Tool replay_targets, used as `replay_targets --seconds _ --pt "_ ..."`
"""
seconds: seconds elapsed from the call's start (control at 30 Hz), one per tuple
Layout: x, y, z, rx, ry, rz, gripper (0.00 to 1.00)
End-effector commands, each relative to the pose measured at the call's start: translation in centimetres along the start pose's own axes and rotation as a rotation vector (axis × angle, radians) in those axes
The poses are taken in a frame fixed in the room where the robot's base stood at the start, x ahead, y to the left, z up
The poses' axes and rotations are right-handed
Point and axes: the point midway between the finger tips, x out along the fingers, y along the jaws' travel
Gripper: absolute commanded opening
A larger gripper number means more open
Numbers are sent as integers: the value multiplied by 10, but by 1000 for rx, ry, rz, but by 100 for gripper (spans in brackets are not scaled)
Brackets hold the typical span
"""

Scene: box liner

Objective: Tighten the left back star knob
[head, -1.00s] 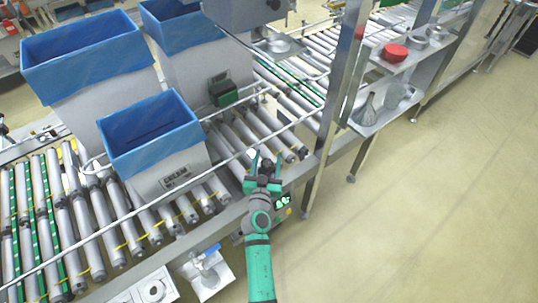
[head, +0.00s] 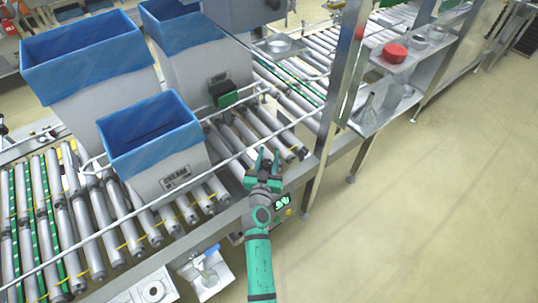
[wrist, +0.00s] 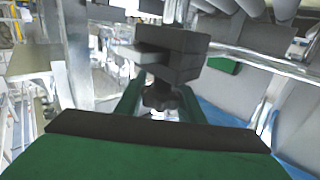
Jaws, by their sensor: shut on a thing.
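In the wrist view a dark star knob (wrist: 161,94) sits under a black clamp block (wrist: 178,54). My gripper (wrist: 160,103) has its green fingers on both sides of the knob and is shut on it. In the head view my gripper (head: 268,160) is at the conveyor's near guide rail, right of the small blue-lined box (head: 172,172). The knob cannot be made out in the head view, where my gripper and the rail cover that spot.
A metal guide rail (head: 216,166) runs along the near side of the rollers. A steel post (head: 327,130) stands close on the right, with shelves holding a red container (head: 394,53) beyond it. Open floor (head: 420,210) lies at the lower right.

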Motion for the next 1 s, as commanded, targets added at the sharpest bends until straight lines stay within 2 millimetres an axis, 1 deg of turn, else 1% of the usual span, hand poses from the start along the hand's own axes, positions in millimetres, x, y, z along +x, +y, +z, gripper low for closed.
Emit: replay_targets --seconds 0.27,0.57,1.0 --pt "1 1 0 -1 0 65 12" --pt "0 5 -1 -1 1 204 12" --pt "-3 16 -2 2 2 556 12"
